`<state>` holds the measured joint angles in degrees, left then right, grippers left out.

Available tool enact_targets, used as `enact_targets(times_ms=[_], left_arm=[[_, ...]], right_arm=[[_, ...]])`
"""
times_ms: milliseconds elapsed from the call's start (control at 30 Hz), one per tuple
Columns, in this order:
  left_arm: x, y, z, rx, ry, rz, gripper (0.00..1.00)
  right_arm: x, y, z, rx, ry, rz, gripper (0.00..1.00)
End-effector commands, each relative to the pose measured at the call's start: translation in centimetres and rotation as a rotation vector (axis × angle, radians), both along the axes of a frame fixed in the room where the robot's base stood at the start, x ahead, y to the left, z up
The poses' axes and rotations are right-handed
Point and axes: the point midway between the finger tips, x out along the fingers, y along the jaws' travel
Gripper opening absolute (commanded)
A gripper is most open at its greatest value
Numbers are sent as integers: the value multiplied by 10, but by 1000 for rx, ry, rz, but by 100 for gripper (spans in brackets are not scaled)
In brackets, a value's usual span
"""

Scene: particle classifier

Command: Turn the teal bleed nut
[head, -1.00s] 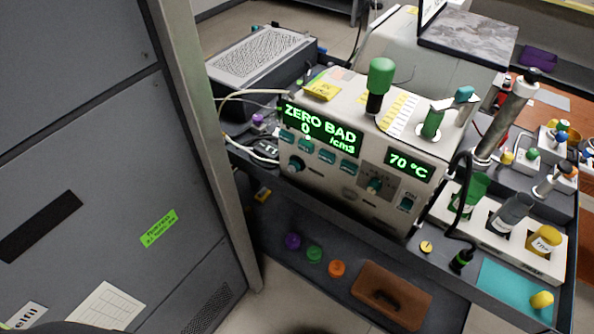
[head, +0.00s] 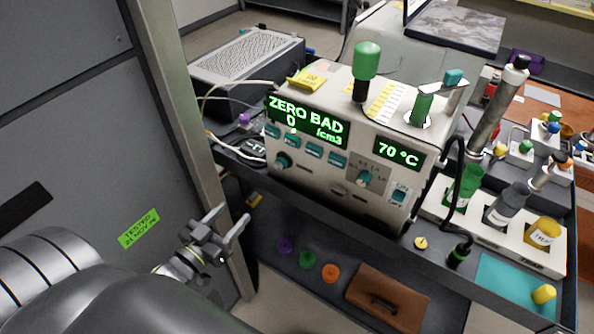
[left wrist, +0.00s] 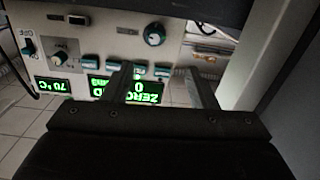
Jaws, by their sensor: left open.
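The instrument (head: 330,185) is a beige box with green displays reading "ZERO BAD 0 /cm3" and "70 °C". A small teal nut-like cap (head: 454,76) sits on a metal fitting at its top right, beside a green cylinder (head: 421,108). I take this cap to be the bleed nut. My left gripper (head: 235,214) is open and empty, in front of the instrument's lower left side and well away from the cap. In the left wrist view, my left gripper's fingers (left wrist: 160,85) stand apart before the upside-down front panel (left wrist: 110,62). The cap is not visible there. My right gripper is not in view.
A grey cabinet (head: 75,120) with a post stands at the left, close to my left arm. A green-topped knob (head: 367,60) rises from the instrument. A bottle rack (head: 515,250) and a black cable (head: 448,190) are at the right. A lower shelf holds coloured caps and a brown case (head: 388,298).

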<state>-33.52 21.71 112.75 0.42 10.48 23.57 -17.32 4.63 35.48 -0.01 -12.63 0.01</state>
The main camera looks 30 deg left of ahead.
Motion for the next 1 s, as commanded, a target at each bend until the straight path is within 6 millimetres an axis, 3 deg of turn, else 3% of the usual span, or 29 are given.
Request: enact_targets(times_ms=[100,267,567,1000], left_arm=[[2,-4,11,-6,-26,-14,53],[17,-6,12,-6,-31,-16,53],[60,-9,15,-5,-29,-13,53],[140,-15,14,-7,-26,-13,53]], right_arm=[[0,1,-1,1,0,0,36],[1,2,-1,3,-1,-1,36],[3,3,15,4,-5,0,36],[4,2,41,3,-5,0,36]])
